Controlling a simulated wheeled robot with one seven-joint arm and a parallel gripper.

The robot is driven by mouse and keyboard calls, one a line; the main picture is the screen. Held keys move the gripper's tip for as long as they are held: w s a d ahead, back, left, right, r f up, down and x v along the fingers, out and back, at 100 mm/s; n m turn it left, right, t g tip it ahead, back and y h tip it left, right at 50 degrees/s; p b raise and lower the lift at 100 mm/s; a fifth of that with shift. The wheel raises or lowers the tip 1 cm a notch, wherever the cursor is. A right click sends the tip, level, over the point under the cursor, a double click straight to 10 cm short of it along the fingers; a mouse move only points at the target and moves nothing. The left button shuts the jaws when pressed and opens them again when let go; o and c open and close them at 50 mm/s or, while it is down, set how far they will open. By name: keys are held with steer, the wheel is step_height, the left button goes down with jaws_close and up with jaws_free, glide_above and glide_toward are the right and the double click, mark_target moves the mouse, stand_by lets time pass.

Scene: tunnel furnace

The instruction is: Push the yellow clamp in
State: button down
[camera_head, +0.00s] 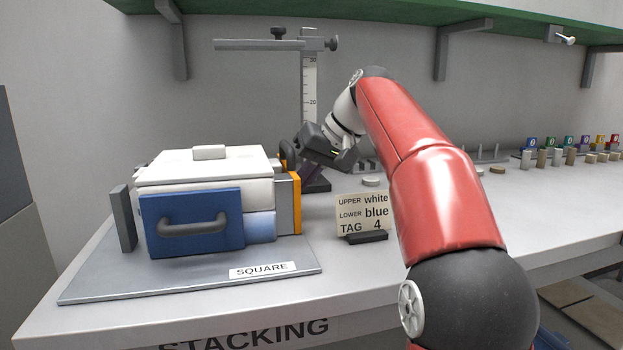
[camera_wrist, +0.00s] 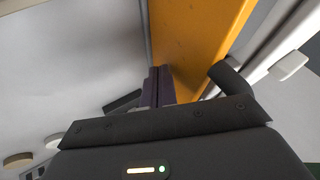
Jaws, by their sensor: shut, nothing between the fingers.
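The yellow clamp (camera_head: 296,203) stands upright at the right side of the stacked box, next to its blue and white parts. In the wrist view the clamp (camera_wrist: 200,35) is a broad yellow slab running up from the fingertips. My gripper (camera_head: 311,172) is behind and to the right of the clamp, partly hidden by its own dark body. In the wrist view my gripper's purple fingers (camera_wrist: 159,82) are together and empty, beside the slab's lower left edge. I cannot tell whether they touch it.
The box has a white lid (camera_head: 205,165) and a blue front (camera_head: 190,240) with a grey handle, on a grey plate (camera_head: 110,285). A grey block (camera_head: 122,218) stands at its left. A sign (camera_head: 363,213) stands right of the plate. A measuring post (camera_head: 309,90) rises behind.

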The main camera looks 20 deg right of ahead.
steer(key=shift+a+p, duration=0.3)
steer(key=shift+a, duration=1.25)
